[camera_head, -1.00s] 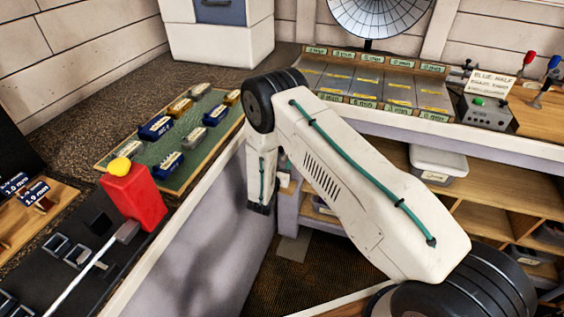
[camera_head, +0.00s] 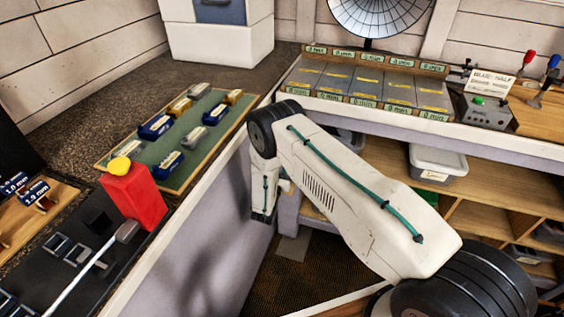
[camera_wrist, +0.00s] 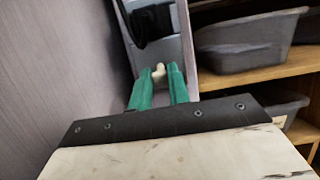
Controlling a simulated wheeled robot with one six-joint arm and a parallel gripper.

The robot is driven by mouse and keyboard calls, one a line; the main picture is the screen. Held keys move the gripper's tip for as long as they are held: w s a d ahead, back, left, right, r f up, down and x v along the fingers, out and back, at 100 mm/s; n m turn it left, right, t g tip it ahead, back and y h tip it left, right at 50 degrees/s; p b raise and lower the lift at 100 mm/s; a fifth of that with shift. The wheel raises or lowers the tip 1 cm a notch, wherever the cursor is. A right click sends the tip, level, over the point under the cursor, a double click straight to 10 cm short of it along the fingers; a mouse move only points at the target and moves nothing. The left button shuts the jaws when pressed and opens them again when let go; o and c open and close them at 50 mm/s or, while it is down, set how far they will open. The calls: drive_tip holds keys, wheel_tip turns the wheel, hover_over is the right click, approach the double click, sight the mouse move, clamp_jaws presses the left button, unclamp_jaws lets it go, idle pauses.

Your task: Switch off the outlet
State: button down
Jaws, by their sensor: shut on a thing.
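In the wrist view, the outlet is a grey plate (camera_wrist: 176,50) with a black round socket (camera_wrist: 153,22), on a narrow panel at the top. A small cream switch toggle (camera_wrist: 158,69) sticks out below the socket. My gripper (camera_wrist: 160,76) has its two green fingers close together with the toggle between their tips. The fingers partly hide the toggle, so I cannot tell which way it is set. In the head view the outlet and the fingertips are hidden behind my arm and the bench side.
In the wrist view, grey bins (camera_wrist: 250,45) stand on wooden shelves to the right, and a plain wall is on the left. In the head view, a red bottle with a yellow cap (camera_head: 135,195) and a green tray (camera_head: 185,155) sit on the bench.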

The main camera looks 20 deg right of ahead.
drive_tip(key=shift+w+d+f+t+h, duration=0.1)
drive_tip(key=shift+f+t+h, duration=0.25)
drive_tip(key=shift+t+h, duration=0.45)
drive_tip(key=c, duration=1.3)
unclamp_jaws()
